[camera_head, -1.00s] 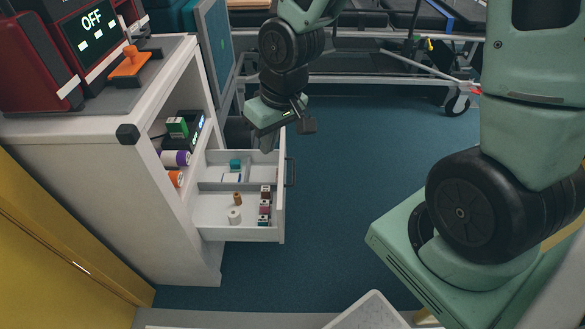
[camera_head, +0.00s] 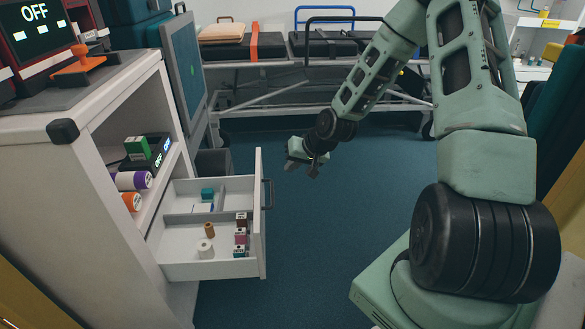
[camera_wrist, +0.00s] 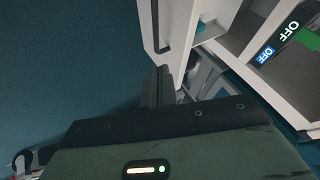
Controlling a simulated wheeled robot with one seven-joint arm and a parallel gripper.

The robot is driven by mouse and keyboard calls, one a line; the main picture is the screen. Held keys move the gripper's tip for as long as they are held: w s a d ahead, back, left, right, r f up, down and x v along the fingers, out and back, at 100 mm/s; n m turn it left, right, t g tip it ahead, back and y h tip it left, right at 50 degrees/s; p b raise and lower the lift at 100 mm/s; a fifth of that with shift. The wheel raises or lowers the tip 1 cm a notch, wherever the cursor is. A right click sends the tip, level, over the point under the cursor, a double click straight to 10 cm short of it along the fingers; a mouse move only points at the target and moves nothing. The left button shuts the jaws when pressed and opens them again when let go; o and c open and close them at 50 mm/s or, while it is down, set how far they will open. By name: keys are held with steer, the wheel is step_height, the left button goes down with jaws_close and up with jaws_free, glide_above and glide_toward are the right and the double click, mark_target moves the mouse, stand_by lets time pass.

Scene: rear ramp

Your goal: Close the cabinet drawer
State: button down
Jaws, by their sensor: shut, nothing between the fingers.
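The white cabinet drawer (camera_head: 258,215) is pulled out to the right from the white cabinet (camera_head: 100,190). It holds several small bottles and boxes, and a dark handle (camera_head: 267,193) sits on its outer front. My gripper (camera_head: 302,170) is shut and empty. It hangs over the blue floor, to the right of the drawer front and farther back, apart from it. In the wrist view, my gripper's dark fingers (camera_wrist: 158,86) point toward the drawer front (camera_wrist: 150,30) and its handle (camera_wrist: 166,32), with the cabinet's shelf beyond.
A stretcher (camera_head: 250,75) stands across the back. A grey panel (camera_head: 184,70) stands behind the cabinet. The shelf above the drawer holds a green box (camera_head: 138,148) and rolls. Blue floor (camera_head: 310,240) is clear right of the drawer.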

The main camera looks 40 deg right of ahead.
steer(key=w+a+f+b, duration=0.2)
steer(key=w+f, duration=0.1)
steer(key=w+a+f, duration=0.1)
steer(key=w+f, duration=0.1)
steer(key=shift+w+a+f+b, duration=0.1)
steer(key=shift+w+a+b, duration=0.05)
steer(key=shift+a+b, duration=0.25)
steer(key=shift+w+a, duration=0.25)
steer(key=shift+a, duration=0.1)
